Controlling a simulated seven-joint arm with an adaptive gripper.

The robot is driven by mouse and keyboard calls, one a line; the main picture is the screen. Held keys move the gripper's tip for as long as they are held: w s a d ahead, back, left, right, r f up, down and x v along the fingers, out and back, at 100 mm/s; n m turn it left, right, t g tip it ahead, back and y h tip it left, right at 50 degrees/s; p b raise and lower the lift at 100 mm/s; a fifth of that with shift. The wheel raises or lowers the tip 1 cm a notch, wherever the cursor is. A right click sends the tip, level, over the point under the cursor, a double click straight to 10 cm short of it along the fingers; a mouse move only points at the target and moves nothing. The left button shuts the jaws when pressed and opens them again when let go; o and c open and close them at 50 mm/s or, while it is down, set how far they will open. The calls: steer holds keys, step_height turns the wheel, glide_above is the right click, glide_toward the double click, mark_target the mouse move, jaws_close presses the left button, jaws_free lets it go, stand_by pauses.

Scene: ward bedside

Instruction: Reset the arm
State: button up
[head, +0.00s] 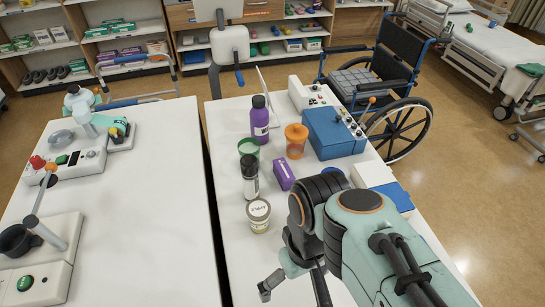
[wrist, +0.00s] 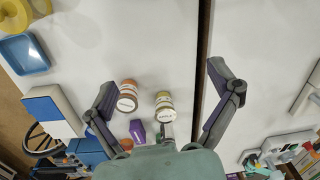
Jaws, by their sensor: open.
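My gripper (head: 292,288) is low in the head view, over the near part of the right-hand white table (head: 235,262). It is open and empty. In the wrist view its fingers (wrist: 163,80) are spread wide with nothing between the tips. A labelled jar with a pale lid (head: 259,216) stands beyond the gripper in the head view, apart from it. It seems to be the yellowish jar (wrist: 164,104) in the wrist view. A jar with brown-orange bands (wrist: 128,95) shows near the left finger. My arm hides part of the table's right side in the head view.
A dark bottle (head: 250,178), purple box (head: 284,176), purple bottle (head: 260,122), orange cup (head: 296,142) and blue box (head: 330,133) crowd the table's middle and far part. A narrow gap separates the left table (head: 150,220). A wheelchair (head: 375,75) stands behind. A blue tray (wrist: 24,54) lies left.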

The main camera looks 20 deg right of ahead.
steer(key=s, duration=0.3)
steer(key=shift+f+m, duration=0.35)
steer(key=shift+m, duration=0.05)
